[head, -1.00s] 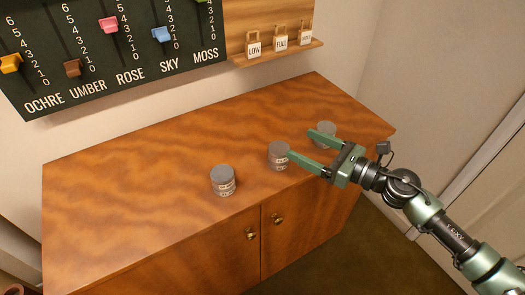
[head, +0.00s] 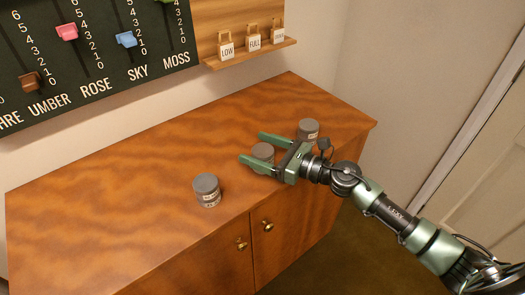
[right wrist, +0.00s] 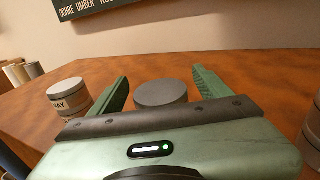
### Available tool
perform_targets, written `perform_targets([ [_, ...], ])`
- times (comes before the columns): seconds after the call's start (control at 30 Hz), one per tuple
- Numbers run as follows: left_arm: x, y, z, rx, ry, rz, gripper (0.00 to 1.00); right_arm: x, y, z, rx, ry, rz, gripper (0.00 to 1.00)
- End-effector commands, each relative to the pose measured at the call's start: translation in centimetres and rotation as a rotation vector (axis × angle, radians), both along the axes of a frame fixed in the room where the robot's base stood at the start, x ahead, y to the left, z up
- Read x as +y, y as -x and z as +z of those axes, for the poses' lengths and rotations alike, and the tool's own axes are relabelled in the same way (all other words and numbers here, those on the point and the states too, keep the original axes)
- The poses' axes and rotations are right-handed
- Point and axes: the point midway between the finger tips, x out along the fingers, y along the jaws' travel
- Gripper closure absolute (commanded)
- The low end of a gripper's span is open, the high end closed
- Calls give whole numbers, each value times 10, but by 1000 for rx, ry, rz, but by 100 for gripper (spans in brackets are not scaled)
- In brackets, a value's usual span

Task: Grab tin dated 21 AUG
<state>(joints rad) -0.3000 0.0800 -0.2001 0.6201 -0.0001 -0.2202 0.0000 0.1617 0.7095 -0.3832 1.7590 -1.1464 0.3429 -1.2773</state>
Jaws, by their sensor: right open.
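Three grey tins stand upright on the wooden cabinet top. The middle tin (head: 263,152) is between the open fingers of my right gripper (head: 252,147), with a gap beside it. In the right wrist view the same tin (right wrist: 162,93) shows its plain dark lid between the two green fingers; its label is hidden. The left tin (head: 206,190) stands clear of the gripper; in the right wrist view a tin (right wrist: 68,97) at left has a label ending in "AY". The right tin (head: 308,129) stands behind the gripper's palm. I cannot read any 21 AUG date. My left gripper is not in view.
The cabinet top (head: 100,200) is clear at the left. A slider board (head: 95,60) and a shelf (head: 250,56) with small labelled tags hang on the wall behind. Cabinet doors with brass knobs (head: 242,243) are below the front edge.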

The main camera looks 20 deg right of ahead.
Motion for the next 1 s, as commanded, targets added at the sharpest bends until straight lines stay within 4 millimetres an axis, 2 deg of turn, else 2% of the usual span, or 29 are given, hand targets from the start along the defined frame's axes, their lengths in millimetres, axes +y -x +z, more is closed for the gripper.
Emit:
perform_targets([
  [0.1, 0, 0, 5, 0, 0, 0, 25, 9, -11, 1, -1, -1, -1, 22],
  [0.37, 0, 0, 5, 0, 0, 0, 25, 13, -13, -2, 0, 1, 0, 22],
  [0.4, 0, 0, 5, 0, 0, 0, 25, 13, -13, -2, 1, 1, 0, 25],
  [0.63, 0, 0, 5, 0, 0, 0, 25, 12, -13, -2, 0, 1, 0, 89],
  [1.0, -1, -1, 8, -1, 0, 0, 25, 12, -13, 6, -3, 3, 1, 90],
])
